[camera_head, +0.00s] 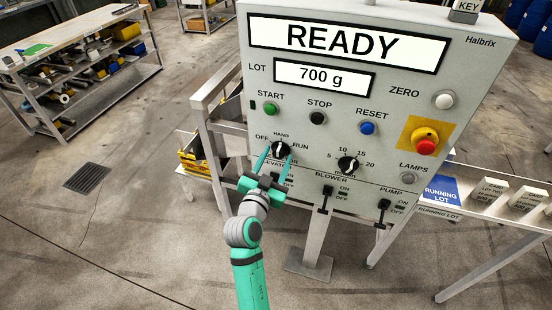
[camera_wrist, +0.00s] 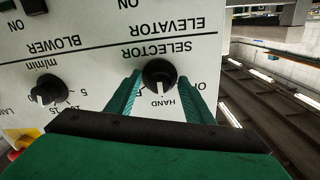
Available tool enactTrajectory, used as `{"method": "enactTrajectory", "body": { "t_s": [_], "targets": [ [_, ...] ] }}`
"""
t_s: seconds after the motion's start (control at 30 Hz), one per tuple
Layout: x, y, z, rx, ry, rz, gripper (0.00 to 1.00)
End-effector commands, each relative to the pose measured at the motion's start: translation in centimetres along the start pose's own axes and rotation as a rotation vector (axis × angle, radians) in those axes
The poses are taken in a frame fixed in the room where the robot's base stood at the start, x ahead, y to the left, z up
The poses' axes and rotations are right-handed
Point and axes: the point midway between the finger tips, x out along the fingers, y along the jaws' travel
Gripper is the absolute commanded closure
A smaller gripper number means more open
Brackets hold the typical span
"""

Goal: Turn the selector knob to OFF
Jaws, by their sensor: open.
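The selector knob (camera_head: 281,150) is a round black knob with a white pointer on the grey control panel (camera_head: 418,72). OFF is printed at its left, HAND above and RUN at its right. In the wrist view the picture is upside down, and the knob (camera_wrist: 160,74) has its white pointer towards HAND. My green gripper (camera_head: 278,152) is open, with one finger on each side of the knob. In the wrist view the fingers (camera_wrist: 160,80) flank it with small gaps showing. Finger contact with the panel cannot be told.
A red emergency button (camera_head: 426,146) is at the right. Blower (camera_head: 327,191) and pump (camera_head: 384,204) switches are below. A sample shelf stands right, a workbench (camera_head: 68,62) far left.

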Motion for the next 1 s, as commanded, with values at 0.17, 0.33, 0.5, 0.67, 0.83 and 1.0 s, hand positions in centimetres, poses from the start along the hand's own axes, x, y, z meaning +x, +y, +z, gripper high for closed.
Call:
{"method": "enactTrajectory", "body": {
  "t_s": [0.17,0.33,0.5,0.67,0.83,1.0],
  "targets": [
    [0.29,0.02,-0.02,0.0,0.0,0.0,0.53],
    [0.27,0.01,-0.02,0.0,0.001,0.0,0.57],
    [0.25,0.0,-0.01,0.0,0.0,0.0,0.94],
    [0.25,0.0,-0.01,-0.003,0.0,0.0,0.94],
    [0.24,0.01,0.0,-0.035,0.0,0.0,0.94],
    [0.24,0.05,0.0,-0.118,0.0,0.0,0.94]
  ]
}}
